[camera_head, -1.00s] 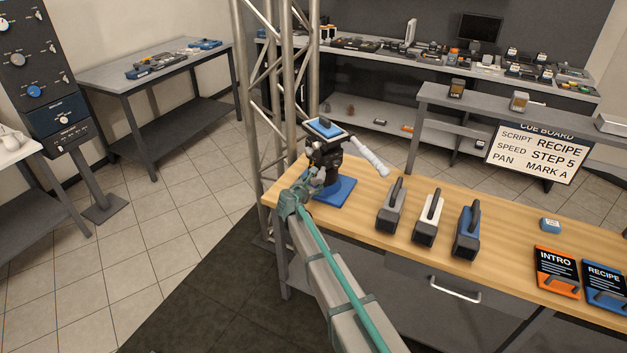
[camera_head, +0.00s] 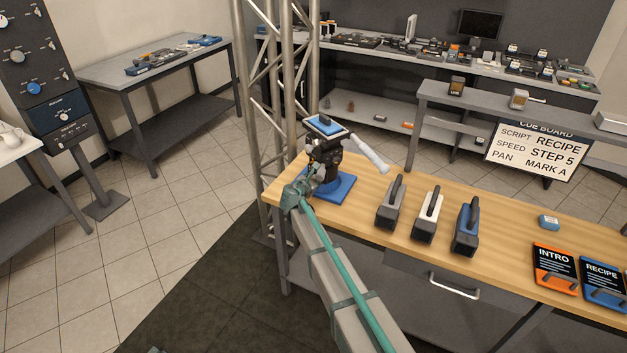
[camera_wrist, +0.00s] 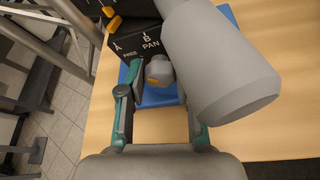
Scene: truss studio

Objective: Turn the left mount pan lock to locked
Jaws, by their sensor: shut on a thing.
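The left camera mount (camera_head: 327,150) stands on a blue base plate (camera_head: 338,187) at the left end of the wooden bench. Its black body (camera_wrist: 138,42) carries the labels FREE and PAN in the wrist view. The pan lock (camera_wrist: 158,72) is a small grey knob with an orange mark, below the PAN label. My gripper (camera_wrist: 160,97) is shut on the pan lock, with a finger on each side. The right fingertip is partly hidden behind the thick grey handle (camera_wrist: 225,65). In the head view my gripper (camera_head: 312,182) is at the mount's near left side.
The mount's pale handle (camera_head: 370,153) sticks out to the right, close over my right finger. A truss tower (camera_head: 270,110) stands just behind and left. Several handled blocks, including a grey one (camera_head: 391,205), stand to the right. Bare bench top lies between them and the mount.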

